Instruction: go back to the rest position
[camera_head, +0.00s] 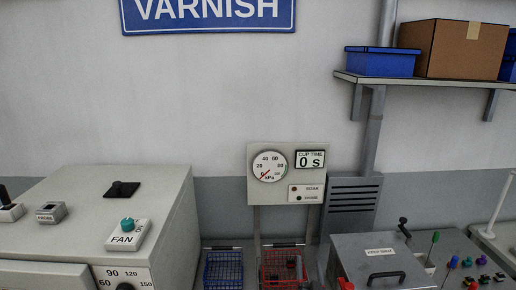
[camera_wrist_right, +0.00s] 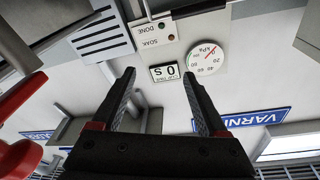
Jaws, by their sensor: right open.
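My right gripper (camera_wrist_right: 159,73) shows in the right wrist view. Its two dark fingers stand wide apart with nothing between them. That view is upside down, and the gauge panel (camera_wrist_right: 180,35) appears beyond the fingertips. In the head view I cannot clearly make out the right gripper; the bottom edge of the picture cuts off the area near the baskets. My left gripper is not in view.
A grey cabinet (camera_head: 80,205) with a FAN knob stands left. A blue basket (camera_head: 222,268) and a red basket (camera_head: 272,285) sit below the gauge panel (camera_head: 288,150). A lidded grey box (camera_head: 355,250) stands right. A wall shelf (camera_head: 430,82) holds boxes. Red parts (camera_wrist_right: 20,105) are close beside the gripper.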

